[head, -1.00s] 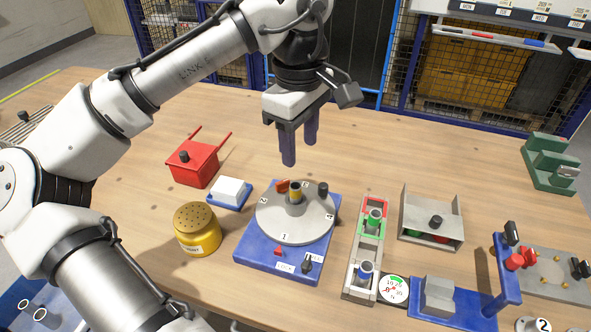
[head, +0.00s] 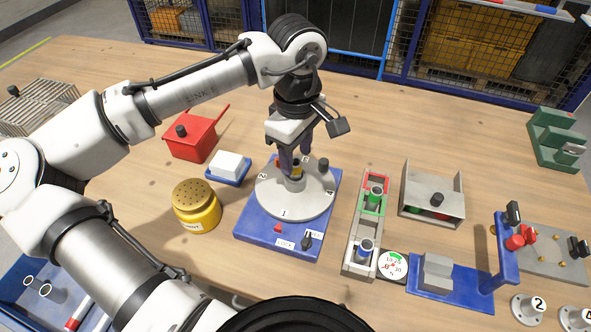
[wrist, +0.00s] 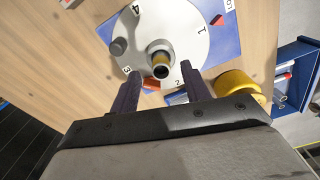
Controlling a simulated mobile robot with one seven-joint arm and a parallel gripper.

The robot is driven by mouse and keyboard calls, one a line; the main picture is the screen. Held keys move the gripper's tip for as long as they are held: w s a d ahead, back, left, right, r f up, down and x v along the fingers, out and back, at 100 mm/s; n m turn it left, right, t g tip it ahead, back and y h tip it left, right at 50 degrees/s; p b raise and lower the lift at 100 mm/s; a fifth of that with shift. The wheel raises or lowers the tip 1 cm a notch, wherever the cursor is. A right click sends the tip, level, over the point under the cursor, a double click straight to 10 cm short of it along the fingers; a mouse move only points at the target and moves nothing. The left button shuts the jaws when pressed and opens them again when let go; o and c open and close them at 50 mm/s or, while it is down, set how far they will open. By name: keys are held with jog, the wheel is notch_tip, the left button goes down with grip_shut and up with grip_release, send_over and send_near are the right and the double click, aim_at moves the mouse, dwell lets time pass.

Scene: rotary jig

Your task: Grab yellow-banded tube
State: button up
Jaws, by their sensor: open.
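The yellow-banded tube (head: 296,171) stands in the central holder of the grey numbered disc (head: 290,206). In the wrist view the tube (wrist: 160,70) shows its dark open top and yellow band, just beyond the fingertips. My gripper (head: 296,160) is open above the disc, close behind the tube in the head view. In the wrist view my gripper (wrist: 159,82) has its two fingers on either side of the tube's line, with a gap between them. I cannot tell whether the fingertips are level with the tube.
The disc sits on a blue base (head: 262,232) with a lock knob (head: 308,239). A dark knob (head: 323,164) stands on the disc near the gripper.

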aim_at(296, 162)
jog(key=shift+f, duration=1.75)
jog(key=shift+c, duration=0.2)
grip_shut()
jog(key=shift+r, duration=0.1)
